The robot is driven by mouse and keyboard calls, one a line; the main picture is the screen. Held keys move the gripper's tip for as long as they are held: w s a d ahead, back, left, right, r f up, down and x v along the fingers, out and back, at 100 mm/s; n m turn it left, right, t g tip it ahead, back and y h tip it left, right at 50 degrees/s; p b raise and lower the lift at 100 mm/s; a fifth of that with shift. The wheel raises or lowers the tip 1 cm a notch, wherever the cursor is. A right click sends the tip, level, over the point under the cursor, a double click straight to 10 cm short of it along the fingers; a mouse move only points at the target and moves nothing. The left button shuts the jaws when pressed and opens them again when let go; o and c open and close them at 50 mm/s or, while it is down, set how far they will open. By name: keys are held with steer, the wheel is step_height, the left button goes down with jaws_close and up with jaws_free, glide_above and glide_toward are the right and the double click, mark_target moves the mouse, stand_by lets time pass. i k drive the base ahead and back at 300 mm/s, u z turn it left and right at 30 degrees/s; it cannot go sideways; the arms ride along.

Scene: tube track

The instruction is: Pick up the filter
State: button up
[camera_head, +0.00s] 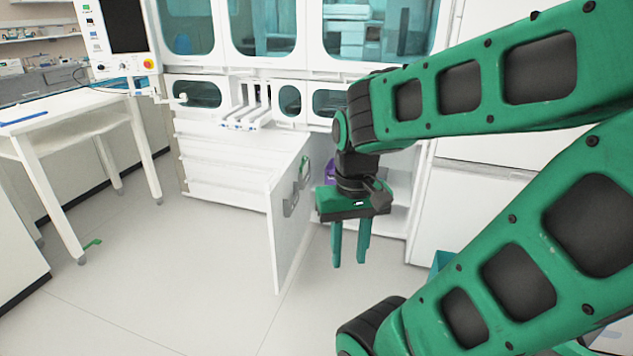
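My gripper (349,263) hangs with its two green fingers pointing down, apart, with nothing between them. It is in front of the open lower cabinet, just right of the swung-out door. A small purple object (330,172) shows inside the cabinet behind my gripper, mostly hidden by the door and the arm. I cannot tell whether it is the filter. No other thing is clearly recognisable as the filter.
The open white cabinet door (288,215) juts toward me, close to the gripper's left. A white machine with teal windows (266,28) stands behind. A white table (70,128) is at left. The floor (170,270) between is clear, apart from a small green piece (93,243).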

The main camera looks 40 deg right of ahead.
mark_target(303, 167)
steer(key=z, duration=0.05)
steer(key=k, duration=0.2)
steer(key=z, duration=1.1)
steer(key=i, duration=1)
steer(key=u, duration=1.5)
steer(key=i, duration=1.55)
steer(key=z, duration=0.05)
